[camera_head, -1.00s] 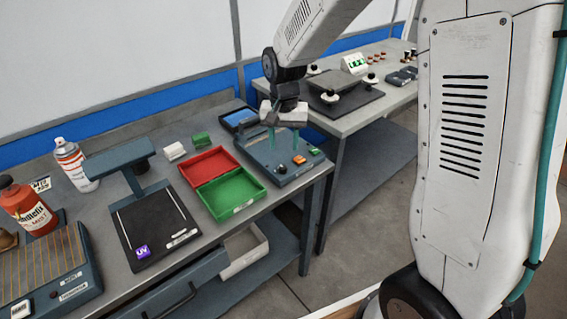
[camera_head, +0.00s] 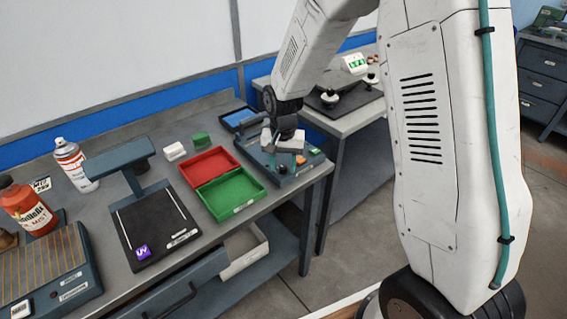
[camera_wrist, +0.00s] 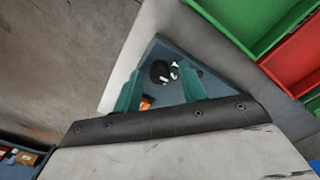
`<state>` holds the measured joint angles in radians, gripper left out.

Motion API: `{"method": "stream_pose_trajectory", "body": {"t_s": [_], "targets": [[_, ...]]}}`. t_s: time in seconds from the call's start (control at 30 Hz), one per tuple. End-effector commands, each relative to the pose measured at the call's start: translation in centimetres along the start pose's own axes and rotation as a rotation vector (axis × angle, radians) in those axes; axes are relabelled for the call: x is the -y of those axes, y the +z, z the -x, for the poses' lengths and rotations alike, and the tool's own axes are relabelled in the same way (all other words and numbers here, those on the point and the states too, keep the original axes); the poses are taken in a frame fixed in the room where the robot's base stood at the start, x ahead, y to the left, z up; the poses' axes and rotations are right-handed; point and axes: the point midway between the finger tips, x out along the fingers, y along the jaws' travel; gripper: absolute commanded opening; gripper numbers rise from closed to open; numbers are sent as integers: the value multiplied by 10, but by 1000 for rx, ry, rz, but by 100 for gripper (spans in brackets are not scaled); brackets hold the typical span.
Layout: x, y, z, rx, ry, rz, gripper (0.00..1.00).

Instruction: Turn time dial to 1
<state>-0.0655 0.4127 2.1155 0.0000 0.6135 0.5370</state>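The time dial (camera_wrist: 160,72) is a black round knob with a white mark, on the blue-grey device panel (camera_wrist: 172,53). In the head view the dial (camera_head: 282,169) sits near the front corner of the device (camera_head: 262,159). My gripper (camera_wrist: 158,69) is open, its two teal fingers apart over the panel, with the dial between them in the wrist view. I cannot tell whether either finger touches the dial. In the head view my gripper's body hides part of the device and the fingers do not show clearly. The dial's numbers are unreadable.
An orange button (camera_wrist: 146,102) lies close to one finger; it also shows in the head view (camera_head: 301,160). A green button (camera_head: 314,152) is beside it. A red tray (camera_head: 207,164) and green tray (camera_head: 232,194) stand left of the device. The bench's right edge is close.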

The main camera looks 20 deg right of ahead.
Motion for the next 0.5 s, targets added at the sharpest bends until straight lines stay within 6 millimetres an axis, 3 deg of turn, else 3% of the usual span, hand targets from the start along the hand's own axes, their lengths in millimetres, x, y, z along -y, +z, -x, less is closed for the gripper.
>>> {"method": "stream_pose_trajectory", "body": {"t_s": [0.03, 0.13, 0.5], "targets": [[0, 0, 0, 0, 0, 0, 27], [0, 0, 0, 0, 0, 0, 0], [0, 0, 0, 0, 0, 42, 0]]}}
